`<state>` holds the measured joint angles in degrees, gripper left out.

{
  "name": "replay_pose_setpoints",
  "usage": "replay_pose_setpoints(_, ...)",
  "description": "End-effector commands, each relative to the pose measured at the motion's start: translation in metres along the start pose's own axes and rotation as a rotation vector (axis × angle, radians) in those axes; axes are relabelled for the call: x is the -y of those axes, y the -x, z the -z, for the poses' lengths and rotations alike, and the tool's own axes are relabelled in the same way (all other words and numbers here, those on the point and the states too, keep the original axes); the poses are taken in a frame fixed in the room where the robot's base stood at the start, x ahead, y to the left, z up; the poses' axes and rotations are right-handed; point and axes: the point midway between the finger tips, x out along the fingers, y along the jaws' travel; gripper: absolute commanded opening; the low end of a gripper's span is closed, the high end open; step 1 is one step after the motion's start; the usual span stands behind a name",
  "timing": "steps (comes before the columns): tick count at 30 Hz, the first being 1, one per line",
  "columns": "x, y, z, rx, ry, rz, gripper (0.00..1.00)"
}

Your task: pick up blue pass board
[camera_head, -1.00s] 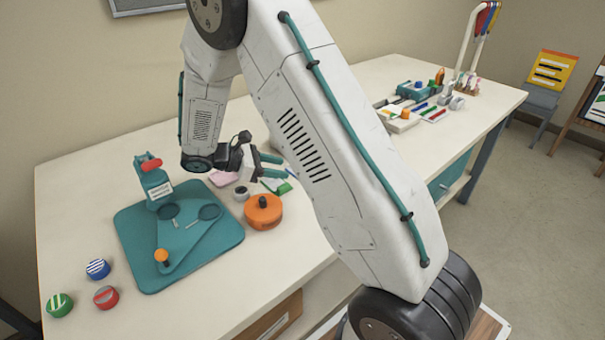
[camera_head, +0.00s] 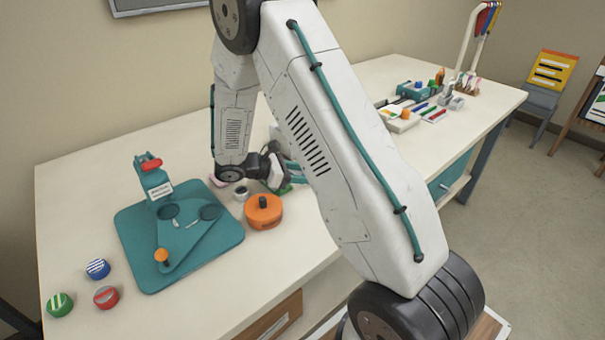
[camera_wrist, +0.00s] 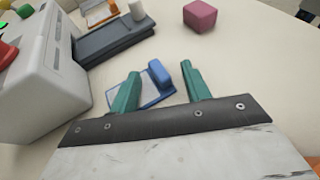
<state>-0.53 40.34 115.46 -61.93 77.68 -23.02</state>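The blue pass board (camera_wrist: 146,98) shows in the wrist view as a pale flat panel with a blue border and a raised blue block (camera_wrist: 160,74) on it. It lies just beyond and between the two teal fingers. My gripper (camera_wrist: 161,73) is open, with a wide gap between its fingers, and holds nothing. I cannot tell whether the fingertips are level with the block. In the head view my gripper (camera_head: 291,173) is low over the table, partly behind my arm, and I cannot make out the board there.
In the wrist view a white machine (camera_wrist: 30,85) stands close at left, with a dark grey device (camera_wrist: 115,38) beyond and a maroon cube (camera_wrist: 200,16) beyond right. In the head view an orange round container (camera_head: 264,213) and teal press (camera_head: 185,240) stand near my gripper.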

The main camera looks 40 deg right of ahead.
Motion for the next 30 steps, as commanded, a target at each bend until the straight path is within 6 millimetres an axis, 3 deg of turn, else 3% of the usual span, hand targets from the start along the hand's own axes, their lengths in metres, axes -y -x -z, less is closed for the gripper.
replay_pose_setpoints(1,0.0,0.0,0.0,0.0,0.0,0.0,0.36)
replay_pose_setpoints(5,0.0,0.0,0.0,0.0,0.0,0.0,0.0)
replay_pose_setpoints(19,0.0,0.002,-0.005,0.0,0.0,0.0,0.0)
replay_pose_setpoints(27,0.0,0.014,-0.034,-0.001,-0.002,-0.002,0.0)
replay_pose_setpoints(30,0.02,0.011,-0.036,0.001,0.003,0.0,0.0)
